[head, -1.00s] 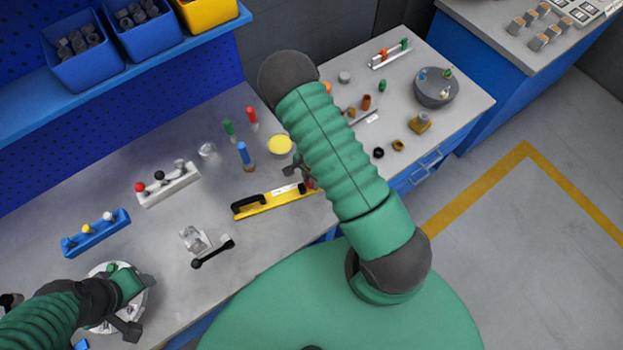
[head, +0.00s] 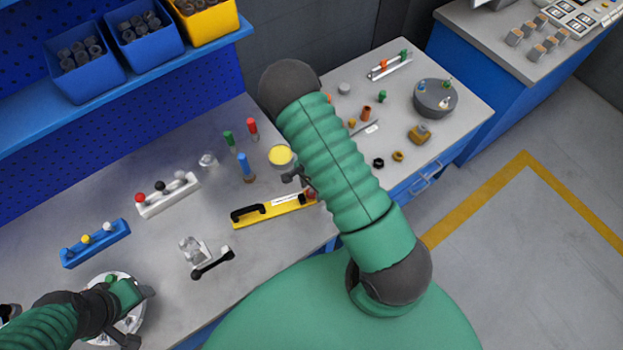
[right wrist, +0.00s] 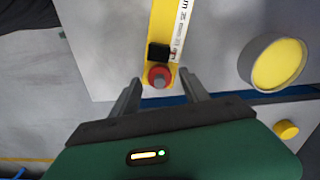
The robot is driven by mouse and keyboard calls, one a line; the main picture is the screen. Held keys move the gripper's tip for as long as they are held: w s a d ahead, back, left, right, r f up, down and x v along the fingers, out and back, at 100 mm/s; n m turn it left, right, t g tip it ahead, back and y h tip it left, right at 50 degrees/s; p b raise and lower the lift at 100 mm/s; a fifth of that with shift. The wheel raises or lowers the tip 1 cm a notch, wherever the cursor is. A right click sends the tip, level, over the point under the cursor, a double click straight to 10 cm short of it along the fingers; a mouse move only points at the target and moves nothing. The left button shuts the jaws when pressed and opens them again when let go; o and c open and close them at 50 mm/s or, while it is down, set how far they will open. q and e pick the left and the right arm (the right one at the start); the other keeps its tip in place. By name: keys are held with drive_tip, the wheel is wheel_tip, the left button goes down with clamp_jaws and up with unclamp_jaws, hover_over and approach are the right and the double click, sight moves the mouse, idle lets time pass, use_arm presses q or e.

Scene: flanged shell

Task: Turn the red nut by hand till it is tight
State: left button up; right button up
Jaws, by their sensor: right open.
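The red nut (right wrist: 159,76) is a small red ring around a grey stud, at the end of a yellow bar (right wrist: 163,22) with a black block beside it. In the head view the red end (head: 311,193) shows partly behind my right arm. My right gripper (right wrist: 160,88) is open, with one finger on each side of the nut in the wrist view; I cannot tell whether they touch it. In the head view my right arm hides most of this gripper. My left gripper (head: 138,315) is over a pale flanged shell (head: 103,281) at the lower left; its grasp is unclear.
A yellow-topped round pot (head: 281,156) stands close to the bar. A blue-handled tool (head: 245,166), a clear fixture with a black lever (head: 212,263), a white rack (head: 168,195) and a blue rack (head: 95,243) share the bench. Small loose parts lie to the right.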

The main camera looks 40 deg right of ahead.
sight(311, 193)
wheel_tip(311, 193, up, 16)
drive_tip(key=p, duration=0.1)
drive_tip(key=shift+f, duration=0.15)
drive_tip(key=s+a+r+n+t+b, duration=0.1)
drive_tip(key=s+a+n+t+b, duration=0.1)
drive_tip(key=a+n+b, duration=0.7)
drive_tip(key=s+a+n, duration=0.1)
drive_tip(key=a+n, duration=0.2)
drive_tip(key=n, duration=0.5)
drive_tip(key=shift+s+a+n+t, duration=0.25)
drive_tip(key=shift+s+n+t, duration=0.05)
drive_tip(key=shift+s+n, duration=0.1)
drive_tip(key=shift+s+r, duration=0.1)
drive_tip(key=shift+r, duration=0.05)
drive_tip(key=shift+a, duration=0.15)
